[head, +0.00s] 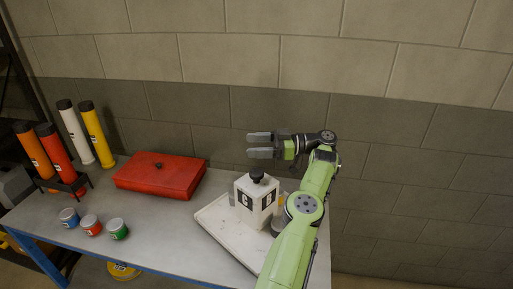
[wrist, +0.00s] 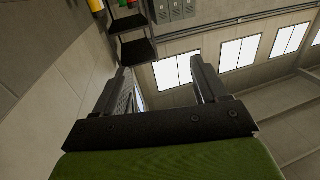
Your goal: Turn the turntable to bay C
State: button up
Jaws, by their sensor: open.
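The turntable (head: 246,191) is a white block with a black knob (head: 257,174) on top, standing on a white base slab (head: 215,222) at the right of the table. Its two visible sides bear dark letter plates; the left one looks like a C, the right one is too small to read surely. My gripper (head: 250,145) is open and empty, above and just behind the knob, with its fingers pointing left and apart from it. In the wrist view, my gripper (wrist: 163,80) has nothing between its fingers, and the turntable is out of sight.
A red case (head: 160,175) lies left of the turntable. Several small cans, including a green-labelled one (head: 118,229), stand at the table's front left. Coloured tubes (head: 96,135) stand upright at the far left. A cinderblock wall (head: 400,165) rises behind the grey table (head: 165,235).

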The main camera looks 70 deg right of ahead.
jog(key=shift+o, duration=0.2)
jog(key=shift+f, duration=0.1)
jog(key=a+f+h+b, duration=0.1)
jog(key=h+b, duration=0.2)
jog(key=w+a+f+m+g+h+b, duration=0.1)
jog(key=a+f+h+b, duration=0.1)
jog(key=h+b, duration=0.1)
jog(key=a+f+h+b, duration=0.1)
jog(key=a+h+b, duration=0.1)
jog(key=b, duration=0.1)
jog(key=shift+w+f+m+h, duration=0.2)
jog(key=shift+m+h, duration=0.1)
jog(key=shift+h, duration=0.1)
jog(key=s+a+f+m+g+h+b, duration=0.1)
jog(key=s+a+f+m+h+b, duration=0.25)
jog(key=s+f+m+h, duration=0.2)
jog(key=m+g+h+b, duration=0.1)
jog(key=m+g+h, duration=0.2)
jog(key=m+h, duration=0.3)
send_near(254, 169)
jog(key=shift+m+y, duration=0.35)
jog(key=shift+y, duration=0.1)
jog(key=x, duration=1)
jog(key=shift+s+d, duration=0.15)
jog(key=shift+d, duration=0.15)
grip_shut()
